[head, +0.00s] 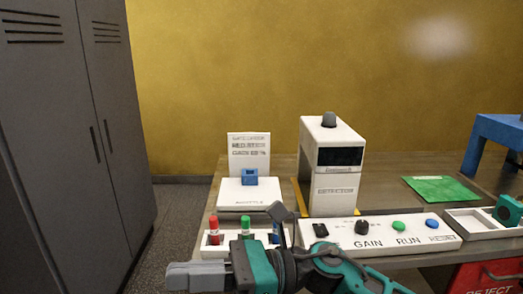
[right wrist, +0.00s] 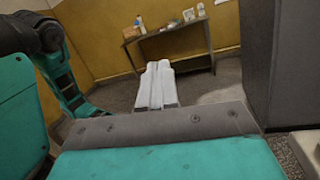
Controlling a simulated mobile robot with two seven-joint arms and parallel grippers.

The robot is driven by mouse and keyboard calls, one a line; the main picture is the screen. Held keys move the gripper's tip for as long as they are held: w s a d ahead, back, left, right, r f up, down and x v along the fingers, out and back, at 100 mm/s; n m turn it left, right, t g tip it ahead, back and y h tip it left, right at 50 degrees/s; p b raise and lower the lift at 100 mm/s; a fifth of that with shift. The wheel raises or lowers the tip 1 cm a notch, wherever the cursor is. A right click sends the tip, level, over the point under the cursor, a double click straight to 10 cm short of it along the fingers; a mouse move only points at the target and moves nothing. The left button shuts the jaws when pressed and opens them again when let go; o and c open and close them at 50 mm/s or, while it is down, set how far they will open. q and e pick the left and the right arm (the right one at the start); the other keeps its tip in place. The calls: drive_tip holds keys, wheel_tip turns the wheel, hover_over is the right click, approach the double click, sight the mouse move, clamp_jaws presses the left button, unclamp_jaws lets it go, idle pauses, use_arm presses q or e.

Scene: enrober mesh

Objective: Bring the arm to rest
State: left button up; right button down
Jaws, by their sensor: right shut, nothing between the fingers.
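My right gripper (head: 183,276) is at the bottom of the head view, in front of the near edge of the workbench. Its grey fingers are together and point left, with nothing between them. In the right wrist view the shut fingers (right wrist: 157,85) point out over open floor, towards a far wall. My right arm, teal and dark grey, runs in from the bottom right and covers part of the bench's front edge. My left gripper does not show in either view.
The workbench (head: 390,185) holds a white detector (head: 333,180), a control panel (head: 385,233), a marker holder (head: 215,250), a blue block (head: 250,176) and a green sheet (head: 440,188). A red reject bin (head: 490,277) is below right. Grey lockers (head: 70,130) stand left. A side table (right wrist: 165,33) stands far off.

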drive_tip(key=w+d+f+m+t+h+p, duration=0.1)
drive_tip(key=w+d+f+m+t+h, duration=0.25)
drive_tip(key=m+t, duration=0.9)
drive_tip(key=w+d+f+m+t, duration=0.35)
drive_tip(key=d+m+t, duration=0.3)
drive_tip(key=m, duration=1.15)
drive_tip(key=s+d+f+m+h, duration=0.2)
drive_tip(key=d+f+m+h, duration=0.75)
drive_tip(key=f+m, duration=0.35)
drive_tip(key=s+d+f+m+g+h+p, duration=0.1)
drive_tip(key=s+d+f+m+g+h, duration=0.3)
drive_tip(key=s+d+f+m, duration=0.3)
drive_tip(key=s+f+m, duration=0.1)
drive_tip(key=s+f, duration=0.2)
drive_tip(key=f, duration=0.1)
drive_tip(key=shift+s+d+m, duration=0.15)
drive_tip(key=shift+d+m, duration=0.1)
drive_tip(key=shift+m, duration=0.1)
drive_tip(key=shift+f, duration=0.1)
